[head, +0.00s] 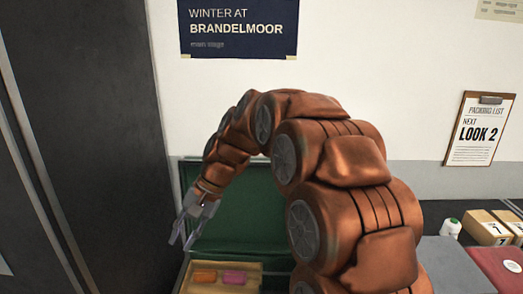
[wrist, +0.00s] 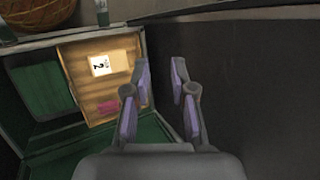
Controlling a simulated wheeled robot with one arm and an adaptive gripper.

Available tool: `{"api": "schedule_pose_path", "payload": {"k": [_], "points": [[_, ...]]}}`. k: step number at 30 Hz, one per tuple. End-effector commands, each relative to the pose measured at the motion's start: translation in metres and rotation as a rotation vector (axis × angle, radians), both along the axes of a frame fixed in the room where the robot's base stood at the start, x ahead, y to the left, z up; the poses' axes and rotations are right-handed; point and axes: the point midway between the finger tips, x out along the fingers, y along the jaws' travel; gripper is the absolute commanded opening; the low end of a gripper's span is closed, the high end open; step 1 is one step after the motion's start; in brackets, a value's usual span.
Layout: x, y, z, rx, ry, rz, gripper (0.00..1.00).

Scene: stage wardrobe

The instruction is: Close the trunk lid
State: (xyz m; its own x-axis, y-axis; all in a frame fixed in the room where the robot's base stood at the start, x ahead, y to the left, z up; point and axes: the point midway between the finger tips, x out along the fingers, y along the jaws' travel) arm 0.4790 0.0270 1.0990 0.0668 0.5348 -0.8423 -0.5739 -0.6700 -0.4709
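The trunk stands open against the wall, with its green-lined lid (head: 236,210) raised upright in the head view. In the wrist view the trunk's green interior (wrist: 42,88) shows at the left. A wooden tray (head: 252,270) sits in the trunk and also shows in the wrist view (wrist: 82,72). My gripper (head: 181,244) is open and empty, in front of the lid's left part and above the tray's left side. In the wrist view its fingers (wrist: 160,75) are spread beside the tray, over a dark area. My arm hides the lid's right part.
An orange item (head: 204,275) and a pink item (head: 234,277) lie in the tray; a white card (wrist: 101,65) shows there too. A dark panel (head: 90,140) stands close at the left. Small boxes (head: 487,228) and a white bottle (head: 450,228) stand at the right.

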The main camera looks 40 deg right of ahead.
Motion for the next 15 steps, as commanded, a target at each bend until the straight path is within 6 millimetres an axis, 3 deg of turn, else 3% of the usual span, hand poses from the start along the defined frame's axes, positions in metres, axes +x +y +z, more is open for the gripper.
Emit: {"api": "schedule_pose_path", "payload": {"k": [3,15], "points": [[0.037,-0.015,0.010,0.062,-0.007,-0.079,0.25],[0.140,-0.087,0.033,0.268,-0.040,-0.326,0.25]]}}
